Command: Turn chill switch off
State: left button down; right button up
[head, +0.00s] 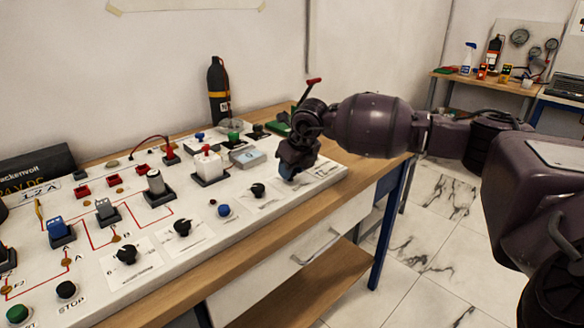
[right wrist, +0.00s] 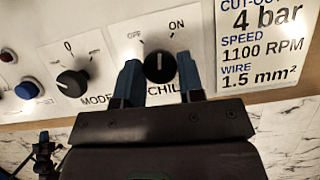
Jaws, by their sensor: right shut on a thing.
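The chill switch (right wrist: 160,67) is a black round knob on a white plate, with OFF printed to its upper left and ON to its upper right. Its pale pointer line looks roughly upright, between the two labels. My right gripper (right wrist: 160,78) has its blue fingers on both sides of the knob and is shut on it. In the head view my right gripper (head: 289,172) is down at the right end of the panel (head: 190,240) and hides the switch.
The black MODE knob (right wrist: 72,82) sits left of the chill switch, with a blue button (right wrist: 27,90) beyond it. A printed label (right wrist: 262,45) is to the right. A red-handled lever (head: 313,82) rises behind my right wrist. A dark bottle (head: 218,95) stands at the back.

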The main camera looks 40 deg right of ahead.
jog(key=n+y, duration=0.1)
jog(key=n, duration=0.1)
jog(key=shift+d+n, duration=0.1)
jog(key=shift+n, duration=0.3)
jog(key=n+g+y, duration=0.1)
jog(key=n, duration=0.2)
jog(key=shift+d+f+b, duration=0.1)
jog(key=shift+f+b, duration=0.05)
jog(key=shift+b, duration=0.25)
jog(key=shift+w+n+y, duration=0.1)
jog(key=shift+n+y, duration=0.3)
jog(key=shift+n, duration=0.8)
jog(key=shift+n+g+b, duration=0.4)
jog(key=shift+n, duration=0.2)
jog(key=o, duration=0.9)
